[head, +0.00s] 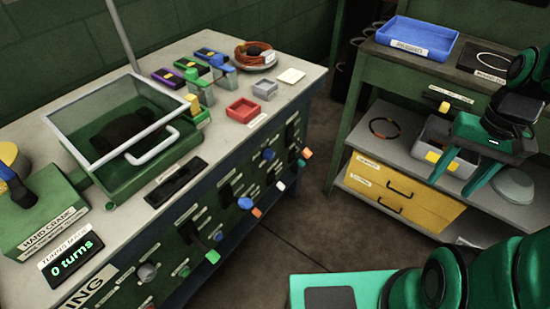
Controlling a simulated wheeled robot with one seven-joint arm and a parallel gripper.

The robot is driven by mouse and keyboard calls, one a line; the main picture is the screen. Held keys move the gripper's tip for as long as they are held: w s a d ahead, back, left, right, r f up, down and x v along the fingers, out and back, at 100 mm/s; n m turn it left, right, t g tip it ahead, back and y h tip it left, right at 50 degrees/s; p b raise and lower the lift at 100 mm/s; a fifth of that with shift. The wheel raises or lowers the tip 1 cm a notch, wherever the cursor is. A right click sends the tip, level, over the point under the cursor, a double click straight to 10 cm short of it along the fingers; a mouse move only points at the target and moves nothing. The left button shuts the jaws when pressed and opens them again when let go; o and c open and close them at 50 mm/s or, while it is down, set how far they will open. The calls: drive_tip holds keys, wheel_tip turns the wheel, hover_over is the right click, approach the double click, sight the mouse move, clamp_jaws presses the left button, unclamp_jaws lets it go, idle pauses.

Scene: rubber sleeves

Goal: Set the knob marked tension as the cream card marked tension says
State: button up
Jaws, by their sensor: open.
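Several knobs and levers sit on the dark front panel of the workbench (225,215), with blue, green, orange and grey ends. Their small labels are too small to read, so I cannot tell which knob is marked tension. A small cream card (291,76) lies on the bench top near the far right corner. I cannot make out any writing on it. My gripper (458,178) is at the right, in front of the shelf unit, well away from the panel. Its two green fingers point down and left, spread apart, with nothing seen held between them.
On the bench stand a clear-lidded green box (125,130), a hand crank (40,210), a counter reading 0 turns (70,255) and a red tray (242,110). The shelf unit holds a blue tray (417,38) and yellow drawers (400,190). Floor between is clear.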

drive_tip(key=w+a+f+y, duration=0.3)
drive_tip(key=w+a+f, duration=0.4)
drive_tip(key=f, duration=0.4)
drive_tip(key=m+t+y, duration=1)
drive_tip(key=m+y, duration=0.1)
drive_tip(key=m, duration=0.5)
approach(273, 157)
drive_tip(key=x, duration=0.9)
drive_tip(key=shift+c, duration=0.5)
drive_tip(key=c, duration=0.9)
drive_tip(key=shift+a+r, duration=0.1)
drive_tip(key=shift+c, duration=0.2)
drive_tip(key=shift+w, duration=0.1)
